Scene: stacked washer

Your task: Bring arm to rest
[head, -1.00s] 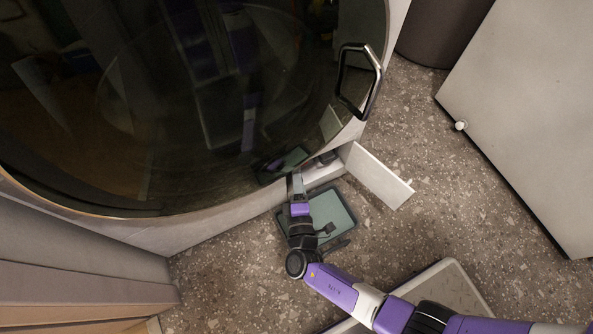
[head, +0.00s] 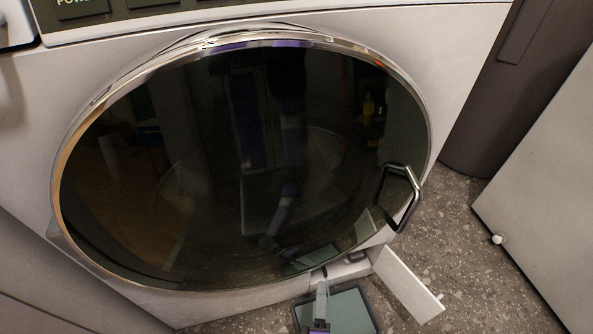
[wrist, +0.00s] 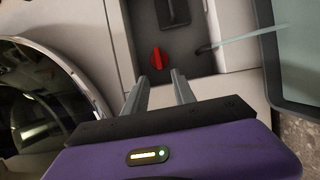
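My gripper (wrist: 158,88) is open and empty. Its two grey fingers are apart and point at a small compartment (wrist: 170,45) low on the washer (wrist: 225,30). A red knob (wrist: 157,58) sits in the compartment, just beyond the fingertips and apparently not between them. In the head view my gripper (head: 322,289) shows at the bottom edge, in front of the compartment and over the tray (head: 350,312). Most of my arm is outside that view.
The compartment's white flap (head: 405,284) stands open to the right. The washer's round door (head: 240,170) is shut, with a metal handle (head: 404,196). The teal tray lies on the speckled floor (head: 455,255). A white panel (head: 550,215) and dark cylinder (head: 500,110) stand at right.

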